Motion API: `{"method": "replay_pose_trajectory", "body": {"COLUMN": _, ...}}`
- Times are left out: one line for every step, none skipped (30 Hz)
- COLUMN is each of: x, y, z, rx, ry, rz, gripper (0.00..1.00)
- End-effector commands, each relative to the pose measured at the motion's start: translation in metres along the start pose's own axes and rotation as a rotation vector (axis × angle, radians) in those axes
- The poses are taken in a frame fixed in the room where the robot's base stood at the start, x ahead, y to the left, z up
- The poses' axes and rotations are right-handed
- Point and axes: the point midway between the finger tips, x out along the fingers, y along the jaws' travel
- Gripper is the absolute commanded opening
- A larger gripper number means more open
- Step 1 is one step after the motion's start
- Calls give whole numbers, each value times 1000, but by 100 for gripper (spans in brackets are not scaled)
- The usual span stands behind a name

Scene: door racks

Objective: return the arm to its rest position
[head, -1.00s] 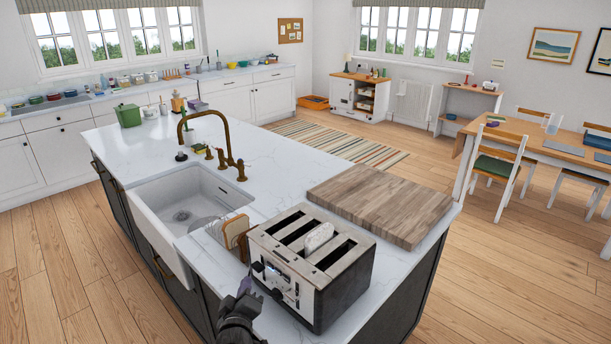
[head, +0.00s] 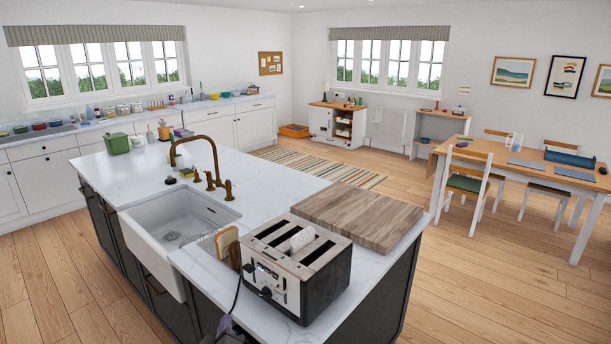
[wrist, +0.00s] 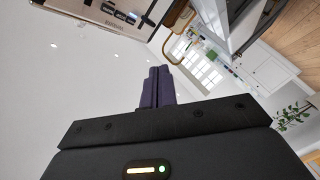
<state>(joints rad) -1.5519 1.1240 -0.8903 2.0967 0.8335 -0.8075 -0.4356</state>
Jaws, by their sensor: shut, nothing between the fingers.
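My gripper (wrist: 157,88) shows in the wrist view with its dark purple fingers together and nothing between them. In the head view only a small part of my gripper (head: 228,328) shows at the bottom edge, low beside the island's front side and below the toaster, clear of it. The silver and black toaster (head: 281,282) stands on the island's near end, with a pale slice (head: 302,239) in one slot. Part of the toaster also shows at the top left of the wrist view (wrist: 92,14). Most of my arm is out of the head view.
The white island top (head: 262,183) holds a sink (head: 178,217), a brass tap (head: 213,155), a rack with bread (head: 227,243) and a wooden board (head: 358,217). A dark cord hangs in front of the toaster.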

Motion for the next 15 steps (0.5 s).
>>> {"method": "replay_pose_trajectory", "body": {"x": 1, "y": 1, "z": 1, "rx": 0, "ry": -1, "rz": 1, "gripper": 0}}
{"method": "replay_pose_trajectory", "body": {"x": 1, "y": 1, "z": 1, "rx": 0, "ry": -2, "rz": 2, "gripper": 0}}
{"method": "replay_pose_trajectory", "body": {"x": 1, "y": 2, "z": 2, "rx": 0, "ry": -3, "rz": 3, "gripper": 0}}
{"method": "replay_pose_trajectory", "body": {"x": 2, "y": 2, "z": 2, "rx": 0, "ry": -4, "rz": 4, "gripper": 0}}
{"method": "replay_pose_trajectory", "body": {"x": 3, "y": 4, "z": 6, "rx": 4, "ry": -15, "rz": 3, "gripper": 0}}
{"method": "replay_pose_trajectory", "body": {"x": 5, "y": 7, "z": 11, "rx": 12, "ry": -34, "rz": -1, "gripper": 0}}
{"method": "replay_pose_trajectory", "body": {"x": 6, "y": 8, "z": 14, "rx": 16, "ry": -46, "rz": -5, "gripper": 0}}
{"method": "replay_pose_trajectory", "body": {"x": 7, "y": 9, "z": 18, "rx": 21, "ry": -57, "rz": -9, "gripper": 0}}
{"method": "replay_pose_trajectory", "body": {"x": 9, "y": 11, "z": 23, "rx": 28, "ry": -76, "rz": -13, "gripper": 0}}
{"method": "replay_pose_trajectory", "body": {"x": 10, "y": 12, "z": 27, "rx": 34, "ry": -90, "rz": -17, "gripper": 0}}
{"method": "replay_pose_trajectory", "body": {"x": 10, "y": 13, "z": 31, "rx": 40, "ry": -103, "rz": -21, "gripper": 0}}
{"method": "replay_pose_trajectory", "body": {"x": 12, "y": 16, "z": 37, "rx": 48, "ry": -123, "rz": -27, "gripper": 0}}
{"method": "replay_pose_trajectory", "body": {"x": 13, "y": 17, "z": 41, "rx": 54, "ry": -139, "rz": -32, "gripper": 0}}
{"method": "replay_pose_trajectory", "body": {"x": 14, "y": 18, "z": 46, "rx": 62, "ry": -154, "rz": -37, "gripper": 0}}
{"method": "replay_pose_trajectory", "body": {"x": 15, "y": 21, "z": 52, "rx": 74, "ry": -177, "rz": -43, "gripper": 0}}
